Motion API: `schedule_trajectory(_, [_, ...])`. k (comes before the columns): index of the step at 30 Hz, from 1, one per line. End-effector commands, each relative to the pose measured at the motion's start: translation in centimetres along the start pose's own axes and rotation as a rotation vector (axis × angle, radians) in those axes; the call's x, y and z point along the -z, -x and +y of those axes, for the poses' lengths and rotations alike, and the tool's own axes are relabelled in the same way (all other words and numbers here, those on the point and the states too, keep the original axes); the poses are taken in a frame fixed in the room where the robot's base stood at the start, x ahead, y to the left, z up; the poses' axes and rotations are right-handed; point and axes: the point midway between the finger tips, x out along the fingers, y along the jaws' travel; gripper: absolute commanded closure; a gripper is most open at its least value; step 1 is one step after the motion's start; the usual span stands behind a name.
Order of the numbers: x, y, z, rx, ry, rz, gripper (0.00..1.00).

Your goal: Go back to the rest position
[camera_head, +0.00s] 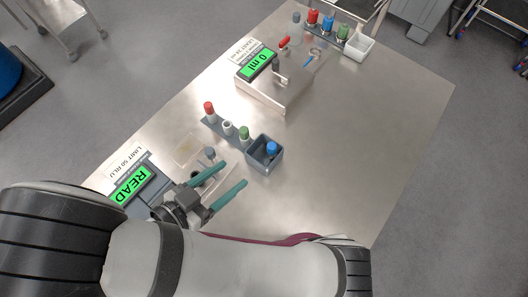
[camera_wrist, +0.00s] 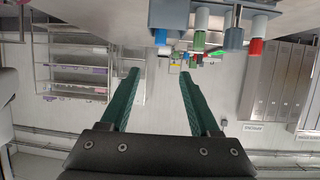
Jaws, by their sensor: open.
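My gripper (camera_head: 233,174) is open, its two green fingers apart and empty, above the front left part of the metal table (camera_head: 350,130). It also shows in the wrist view (camera_wrist: 159,78), with nothing between the fingers. Beyond its fingertips in the head view is a dark grey box (camera_head: 262,163) with a blue-capped item (camera_head: 271,148) in it. Part of the table near my wrist is hidden by my arm.
A device reading "READ" (camera_head: 133,185) stands left of my gripper. Several coloured bottles (camera_head: 328,25) and a white tray (camera_head: 359,47) are at the far edge. The table's right side is clear.

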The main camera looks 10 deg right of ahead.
Motion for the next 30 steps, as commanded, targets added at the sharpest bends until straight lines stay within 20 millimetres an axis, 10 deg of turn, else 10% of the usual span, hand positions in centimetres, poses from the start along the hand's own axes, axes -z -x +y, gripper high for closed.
schedule_trajectory(6, [0.1,-0.2,-0.5,0.009,-0.019,-0.022,0.37])
schedule_trajectory(10, [1.9,-1.6,-7.1,0.16,-0.228,-0.284,0.37])
schedule_trajectory(13, [7.8,-2.0,-14.3,0.437,-0.425,-0.557,0.37])
schedule_trajectory(16, [15.4,-0.9,-16.5,0.729,-0.457,-0.705,0.37])
schedule_trajectory(21, [21.5,0.1,-11.0,0.947,-0.252,-0.74,0.37])
schedule_trajectory(30, [21.3,-2.7,3.8,0.728,0.09,-0.702,0.37])
